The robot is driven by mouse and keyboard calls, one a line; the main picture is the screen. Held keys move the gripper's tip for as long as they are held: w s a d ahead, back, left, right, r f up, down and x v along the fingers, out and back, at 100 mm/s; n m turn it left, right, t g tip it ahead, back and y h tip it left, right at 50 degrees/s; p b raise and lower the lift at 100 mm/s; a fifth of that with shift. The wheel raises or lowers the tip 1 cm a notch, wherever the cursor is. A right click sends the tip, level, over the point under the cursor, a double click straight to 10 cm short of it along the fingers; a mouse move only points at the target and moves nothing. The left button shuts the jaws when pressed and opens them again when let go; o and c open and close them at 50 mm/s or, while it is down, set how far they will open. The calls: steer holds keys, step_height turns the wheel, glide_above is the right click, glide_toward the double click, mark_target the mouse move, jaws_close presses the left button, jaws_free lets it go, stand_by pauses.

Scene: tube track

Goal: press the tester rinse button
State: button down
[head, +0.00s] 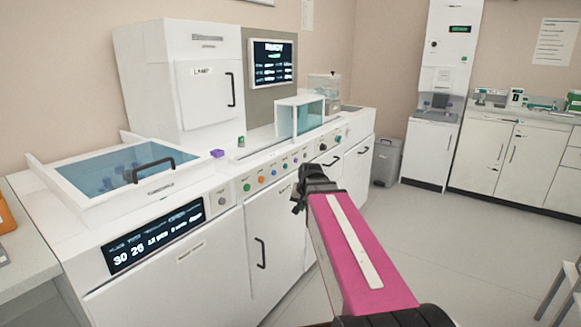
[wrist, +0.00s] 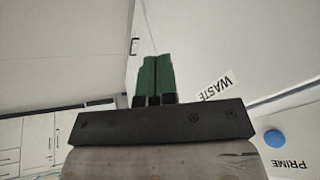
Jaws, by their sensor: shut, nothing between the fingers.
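The tester is a long white bench machine (head: 200,240) with a row of small coloured buttons (head: 261,180) along its front panel. Their labels are too small to read in the head view, so I cannot tell which one is rinse. In the wrist view a blue button (wrist: 274,138) has the label PRIME below it, and a WASTE label shows to the left of it. My gripper (wrist: 155,78) is shut and empty, its green fingers together. In the head view my dark gripper (head: 298,199) is in front of the machine, near the button row; contact with the panel cannot be seen.
A lidded blue tray (head: 100,178) with a black handle and a lit display (head: 155,235) are at the machine's left. A white cabinet (head: 190,80) and a screen (head: 272,63) stand behind. Open floor (head: 450,240) lies to the right, with a grey bin (head: 385,163) beyond.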

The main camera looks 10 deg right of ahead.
mark_target(286, 166)
steer(key=w+d+r+m+t, duration=0.1)
steer(key=w+r, duration=0.2)
steer(key=r, duration=0.6)
steer(key=w+d+r+m+t, duration=0.1)
steer(key=w+r, duration=0.3)
steer(key=r, duration=0.5)
steer(key=shift+d+m+t+y, duration=0.3)
steer(key=shift+d+m+t, duration=0.15)
steer(key=shift+t, duration=0.25)
steer(key=shift+w, duration=0.1)
steer(key=shift+w+a+f, duration=0.7)
steer(key=shift+w+f, duration=0.55)
steer(key=shift+w, duration=0.2)
steer(key=shift+w+a+f, duration=0.7)
steer(key=shift+w+f, duration=0.6)
steer(key=shift+w, duration=0.1)
steer(key=shift+w+a+f, duration=0.7)
steer(key=shift+w+f, duration=0.55)
steer(key=shift+w, duration=0.2)
